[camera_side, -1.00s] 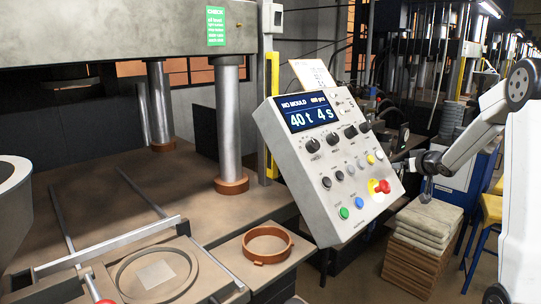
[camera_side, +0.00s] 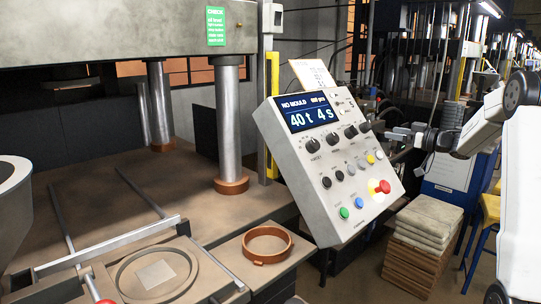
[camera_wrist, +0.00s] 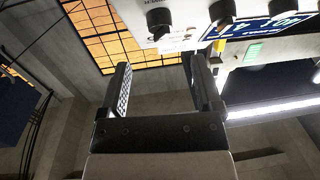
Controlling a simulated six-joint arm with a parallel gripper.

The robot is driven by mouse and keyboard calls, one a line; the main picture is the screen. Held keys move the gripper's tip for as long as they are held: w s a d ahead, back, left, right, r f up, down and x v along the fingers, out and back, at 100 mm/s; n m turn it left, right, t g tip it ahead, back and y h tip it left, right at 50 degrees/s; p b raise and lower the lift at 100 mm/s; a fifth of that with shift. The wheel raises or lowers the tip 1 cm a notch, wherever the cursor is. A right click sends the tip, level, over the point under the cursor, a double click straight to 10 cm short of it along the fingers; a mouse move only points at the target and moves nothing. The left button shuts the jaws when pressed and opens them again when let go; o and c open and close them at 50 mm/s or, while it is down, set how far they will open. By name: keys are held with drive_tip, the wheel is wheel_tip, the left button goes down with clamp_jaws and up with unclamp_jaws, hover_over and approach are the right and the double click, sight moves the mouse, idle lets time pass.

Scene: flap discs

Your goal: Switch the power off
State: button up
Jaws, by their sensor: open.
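The grey control panel (camera_side: 318,180) stands tilted in the side view, its blue display (camera_side: 307,113) lit and reading "NO MOULD" and "40 t 4 s". A row of black knobs runs below the display; the rightmost knob (camera_side: 364,127) is nearest my gripper (camera_side: 388,132). Which control is the power switch cannot be read. In the wrist view my gripper (camera_wrist: 158,64) is open and empty. One black knob (camera_wrist: 158,22) lies ahead, in line with the gap between the fingers, apart from them. The display also shows, upside down, in the wrist view (camera_wrist: 284,24).
A red emergency button (camera_side: 382,187) on yellow, a green button (camera_side: 344,212) and a blue button (camera_side: 359,202) sit low on the panel. A paper sheet (camera_side: 311,74) stands behind its top. Stacked boards (camera_side: 420,255) are at lower right. The press fills the left.

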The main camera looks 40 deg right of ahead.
sight(369, 128)
drive_tip(key=shift+w, duration=0.1)
drive_tip(key=shift+w+a, duration=0.2)
drive_tip(key=shift+w, duration=1.75)
drive_tip(key=shift+w+a, duration=0.15)
drive_tip(key=shift+w, duration=1.75)
drive_tip(key=shift+c, duration=0.2)
clamp_jaws()
